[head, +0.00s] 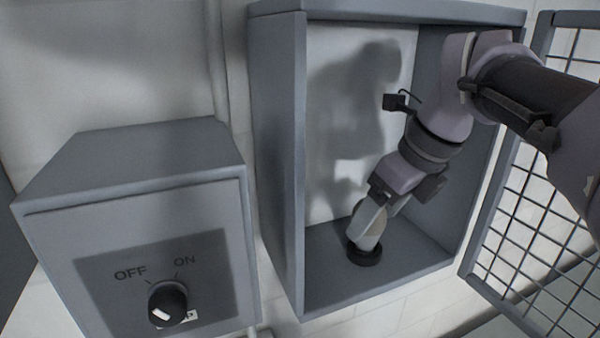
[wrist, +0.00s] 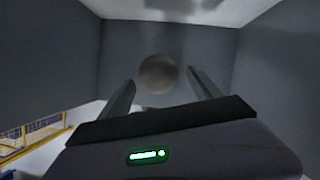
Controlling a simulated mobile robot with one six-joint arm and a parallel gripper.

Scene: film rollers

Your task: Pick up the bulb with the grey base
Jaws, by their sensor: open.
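In the wrist view the bulb (wrist: 158,74) is a dim round shape between and beyond the fingertips. My gripper (head: 372,217) reaches down into the box with its fingers on either side of the bulb. In the wrist view the fingers (wrist: 160,82) are spread apart. I cannot tell whether either finger touches the glass.
The grey box (head: 275,150) has close side walls and a top edge around my arm. Its mesh door (head: 540,200) stands open at the right. A grey switch box (head: 140,220) with an OFF/ON knob (head: 167,304) is at the left.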

